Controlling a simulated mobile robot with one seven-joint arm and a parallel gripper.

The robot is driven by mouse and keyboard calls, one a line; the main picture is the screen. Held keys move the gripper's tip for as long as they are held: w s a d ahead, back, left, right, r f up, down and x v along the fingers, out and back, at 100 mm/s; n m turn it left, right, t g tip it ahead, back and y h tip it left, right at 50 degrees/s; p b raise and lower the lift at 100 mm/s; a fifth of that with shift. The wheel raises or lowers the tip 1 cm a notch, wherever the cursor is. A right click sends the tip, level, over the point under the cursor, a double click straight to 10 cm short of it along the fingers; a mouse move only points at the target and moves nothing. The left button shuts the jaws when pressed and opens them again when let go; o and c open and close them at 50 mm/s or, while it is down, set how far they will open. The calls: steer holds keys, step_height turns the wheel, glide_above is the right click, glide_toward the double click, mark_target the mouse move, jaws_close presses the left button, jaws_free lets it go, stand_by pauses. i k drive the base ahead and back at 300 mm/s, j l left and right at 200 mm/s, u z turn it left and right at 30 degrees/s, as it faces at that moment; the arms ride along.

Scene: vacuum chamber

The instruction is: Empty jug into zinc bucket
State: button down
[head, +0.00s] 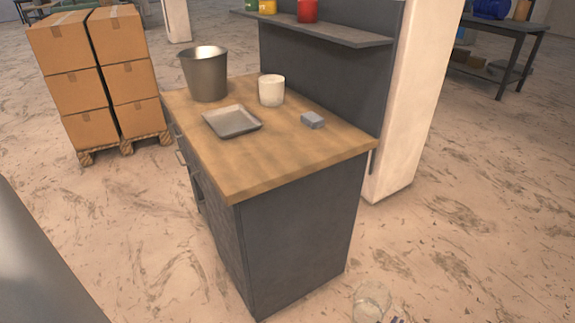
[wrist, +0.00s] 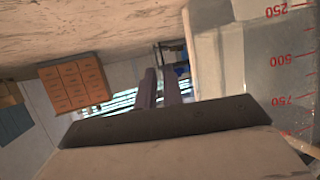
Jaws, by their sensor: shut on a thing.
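The zinc bucket (head: 207,78) stands upright on the far left of the wooden worktop; its inside is only partly visible. The clear jug (head: 370,301) is at the bottom edge of the head view, in front of the cabinet and well away from the bucket, and is partly cut off. In the wrist view the jug (wrist: 276,70) fills the right side, with red volume marks. My gripper (wrist: 164,76) has its fingers close together beside the jug's wall, shut on the jug; the exact contact is hard to see. I cannot tell what the jug contains.
The worktop (head: 290,160) also holds a grey tray (head: 232,122), a white pot (head: 271,90) and a small grey block (head: 312,120). A shelf (head: 320,30) overhangs the back. Stacked boxes (head: 95,65) stand on a pallet left. The floor right of the cabinet is open.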

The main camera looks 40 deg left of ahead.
mark_target(204, 68)
steer(key=k+u, duration=0.15)
steer(key=k, duration=0.25)
steer(key=u, duration=2.85)
steer(key=i+l+u, duration=0.2)
steer(key=i+l, duration=0.9)
steer(key=i, duration=0.2)
